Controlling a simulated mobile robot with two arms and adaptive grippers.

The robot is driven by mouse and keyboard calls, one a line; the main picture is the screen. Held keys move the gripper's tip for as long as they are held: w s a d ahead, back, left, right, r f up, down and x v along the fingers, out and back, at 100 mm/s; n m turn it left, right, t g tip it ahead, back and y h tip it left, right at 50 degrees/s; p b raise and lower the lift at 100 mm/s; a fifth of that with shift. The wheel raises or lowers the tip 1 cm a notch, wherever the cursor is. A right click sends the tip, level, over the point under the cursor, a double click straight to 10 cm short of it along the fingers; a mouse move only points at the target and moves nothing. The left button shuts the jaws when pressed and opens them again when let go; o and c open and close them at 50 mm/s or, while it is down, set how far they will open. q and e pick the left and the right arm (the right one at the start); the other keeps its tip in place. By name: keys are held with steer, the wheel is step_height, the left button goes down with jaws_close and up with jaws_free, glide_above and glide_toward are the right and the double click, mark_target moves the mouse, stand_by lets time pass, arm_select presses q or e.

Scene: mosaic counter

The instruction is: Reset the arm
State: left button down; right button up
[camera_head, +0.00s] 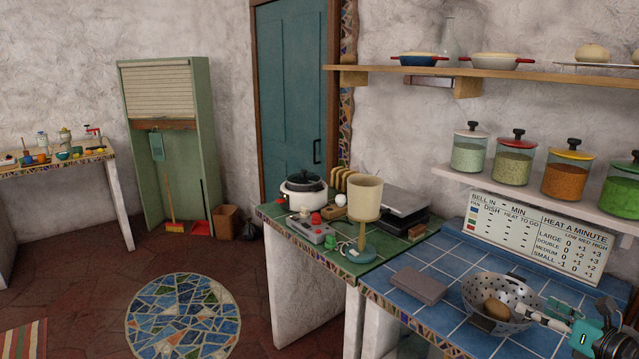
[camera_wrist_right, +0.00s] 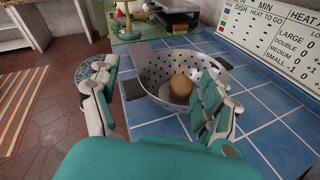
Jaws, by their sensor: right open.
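My right gripper (camera_head: 537,308) comes in from the lower right of the head view, at the right side of a perforated metal colander (camera_head: 472,291) on the blue-tiled counter. A brown roundish item (camera_head: 497,309) lies inside the colander. In the right wrist view my gripper's teal and white fingers (camera_wrist_right: 155,85) are spread wide apart with nothing held between them. The colander (camera_wrist_right: 150,72) and the brown item (camera_wrist_right: 181,87) show beyond and between the fingers. I cannot tell whether a finger touches the colander's rim. My left gripper is not in view.
A grey flat block (camera_head: 418,285) lies left of the colander. A sign board (camera_head: 540,235) stands at the counter's back. A lamp (camera_head: 366,200), a white cooker (camera_head: 302,195) and a grey control box (camera_head: 312,229) stand on the green-tiled counter. Blue tiles between block and sign are clear.

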steer(key=s+a+f+m+g+h, duration=0.2)
steer(key=s+a+f+m+h, duration=0.35)
steer(key=m, duration=0.85)
steer(key=s+a+f+m+g+h, duration=0.1)
steer(key=s+a+f+m+h, duration=0.2)
steer(key=s+a+f+m, duration=0.6)
steer(key=s+a+f+m+g+y, duration=0.1)
steer(key=s+a+f+m+g, duration=0.2)
steer(key=s, duration=0.4)
steer(key=s+a+f+m+g+y, duration=0.1)
steer(key=s+a+m+g+y, duration=0.1)
steer(key=s+a+m+g, duration=0.25)
steer(key=s+a+f+m+g+y, duration=0.1)
steer(key=s+a+f+m, duration=0.2)
steer(key=s, duration=0.6)
step_height(320, 180, down, 26)
steer(key=r+g, duration=0.1)
steer(key=s+d+f+g, duration=0.1)
steer(key=s+d+f, duration=0.2)
steer(key=s+f, duration=1.3)
steer(key=shift+s+d+f, duration=0.2)
steer(key=shift+s+f, duration=0.05)
steer(key=shift+s, duration=0.45)
steer(key=shift+m, duration=0.25)
